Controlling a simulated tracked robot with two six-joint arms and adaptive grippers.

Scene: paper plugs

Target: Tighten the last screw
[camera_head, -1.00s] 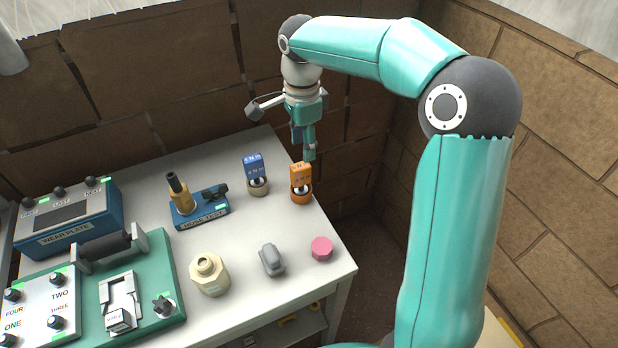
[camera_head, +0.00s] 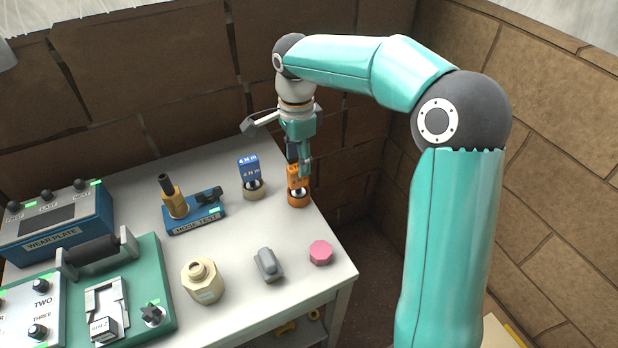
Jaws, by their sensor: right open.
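My right gripper (camera_head: 298,158) is open, pointing down at the top of the orange torque tool (camera_head: 299,195), which stands upright near the table's back right edge. Its fingers partly hide the tool's top; I cannot tell whether they touch it. A blue tool marked "4 N m" (camera_head: 249,168) stands upright just left of it. The pale plate (camera_head: 20,312) at the lower left is cut off by the picture edge. It carries dark knob-like screw heads, one by "TWO" (camera_head: 41,286) and one by "THREE" (camera_head: 38,331). I cannot tell which is the last screw.
A blue hose-test stand (camera_head: 196,219), a beige nut-shaped pot (camera_head: 203,283), a grey part (camera_head: 268,264) and a pink part (camera_head: 320,252) stand on the white table (camera_head: 245,240). The wear-plate box (camera_head: 52,238) and green fixture (camera_head: 150,262) fill the left. Brick walls rise behind and right.

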